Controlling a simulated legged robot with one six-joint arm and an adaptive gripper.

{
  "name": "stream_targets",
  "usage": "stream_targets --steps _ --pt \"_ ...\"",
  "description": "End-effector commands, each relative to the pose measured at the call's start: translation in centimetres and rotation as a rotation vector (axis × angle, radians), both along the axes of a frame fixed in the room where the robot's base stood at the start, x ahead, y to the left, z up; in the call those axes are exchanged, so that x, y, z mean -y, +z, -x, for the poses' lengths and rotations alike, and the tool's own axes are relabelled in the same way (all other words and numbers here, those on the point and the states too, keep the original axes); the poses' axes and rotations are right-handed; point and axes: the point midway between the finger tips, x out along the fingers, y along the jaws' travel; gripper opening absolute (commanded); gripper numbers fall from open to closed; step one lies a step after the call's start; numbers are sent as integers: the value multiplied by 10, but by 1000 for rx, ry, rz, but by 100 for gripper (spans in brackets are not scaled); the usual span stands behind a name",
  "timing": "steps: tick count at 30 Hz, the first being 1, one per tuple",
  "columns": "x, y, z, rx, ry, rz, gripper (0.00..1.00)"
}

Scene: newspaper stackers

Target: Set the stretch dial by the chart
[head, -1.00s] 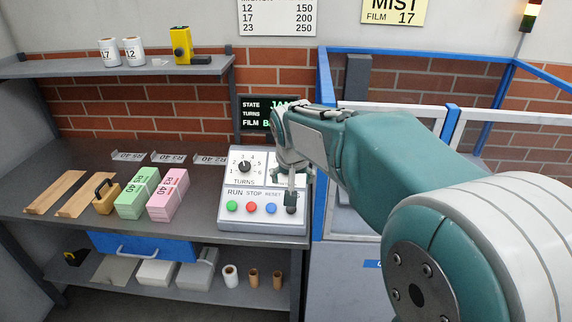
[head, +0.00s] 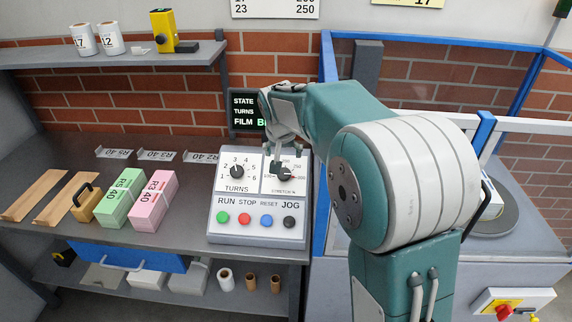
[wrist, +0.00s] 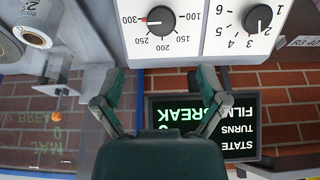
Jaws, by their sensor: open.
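The stretch dial (head: 286,176) is a black knob on the right white plate of the grey control box (head: 230,232). In the wrist view, upside down, the stretch dial (wrist: 161,20) has its red pointer mark toward 300. My gripper (head: 287,158) is just above this dial in the head view, partly covering its scale. In the wrist view my gripper (wrist: 162,78) is open and empty, its fingers apart and short of the dial. The chart (head: 275,8) is cut off at the top; its row 23, 250 is readable.
The turns dial (wrist: 259,18) sits beside the stretch dial. Several coloured buttons line the box below. The display (wrist: 203,125) behind reads FILM BREAK. Pink (head: 153,200) and green (head: 122,198) bundles lie left of the box. A blue-framed enclosure (head: 325,190) stands right.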

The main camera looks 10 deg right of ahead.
Motion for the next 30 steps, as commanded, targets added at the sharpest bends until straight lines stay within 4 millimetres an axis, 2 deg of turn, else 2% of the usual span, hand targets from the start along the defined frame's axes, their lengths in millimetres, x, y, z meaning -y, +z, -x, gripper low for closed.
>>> stream_targets --steps 5,18,24,30 --pt "2 -16 -6 -3 0 0 92" --pt "12 -87 -34 -3 0 -1 92" --pt "13 -99 -39 -1 0 0 92" --pt "13 -100 -39 0 0 -1 92"
